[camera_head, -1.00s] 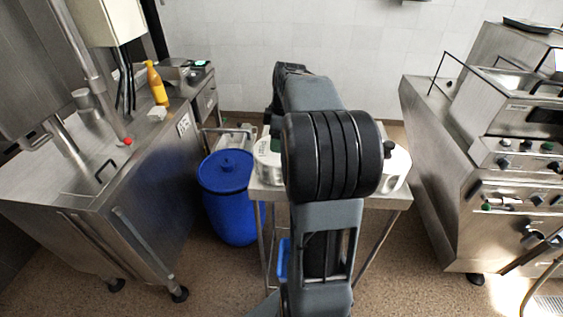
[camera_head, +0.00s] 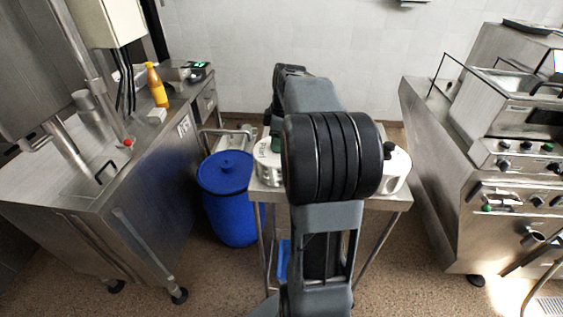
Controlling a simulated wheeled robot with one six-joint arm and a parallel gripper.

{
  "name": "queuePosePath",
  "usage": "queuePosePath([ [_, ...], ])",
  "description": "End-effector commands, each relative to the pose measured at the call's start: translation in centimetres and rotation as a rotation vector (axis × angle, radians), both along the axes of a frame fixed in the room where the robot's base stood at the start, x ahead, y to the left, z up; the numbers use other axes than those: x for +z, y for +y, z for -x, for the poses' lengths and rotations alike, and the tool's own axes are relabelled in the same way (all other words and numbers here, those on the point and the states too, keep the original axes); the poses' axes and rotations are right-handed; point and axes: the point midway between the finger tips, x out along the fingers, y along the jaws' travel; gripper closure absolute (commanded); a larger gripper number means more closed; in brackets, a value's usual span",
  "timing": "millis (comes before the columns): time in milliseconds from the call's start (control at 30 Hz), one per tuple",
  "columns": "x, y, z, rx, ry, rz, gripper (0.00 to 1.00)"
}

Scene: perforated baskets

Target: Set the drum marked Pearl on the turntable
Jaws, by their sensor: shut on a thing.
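A white, round drum (camera_head: 267,171) is partly visible at the left end of the small steel table (camera_head: 380,202). Small dark lettering on it looks like Pearl but is hard to read. A dark green part (camera_head: 275,141) shows at its top, against my arm. A second white vessel (camera_head: 396,175) with a black knob stands at the table's right end, partly hidden by my arm. My arm covers the middle of the table, and my gripper is hidden behind it. I cannot make out a turntable, or what lies directly under the left drum.
A blue lidded barrel (camera_head: 229,205) stands on the floor left of the table. A steel counter (camera_head: 150,190) with an orange bottle (camera_head: 157,86) is at the left. Steel cooking equipment (camera_head: 450,190) is at the right. Floor shows between the table and this equipment.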

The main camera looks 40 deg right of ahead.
Motion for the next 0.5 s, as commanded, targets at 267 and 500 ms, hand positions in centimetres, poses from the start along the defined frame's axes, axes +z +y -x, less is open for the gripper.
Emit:
queuePosePath([
  [267, 0.6, 0.0, 0.0, 0.000, -0.003, 0.001, 0.93],
  [500, 1.5, 0.0, 0.0, 0.000, -0.003, 0.001, 0.93],
])
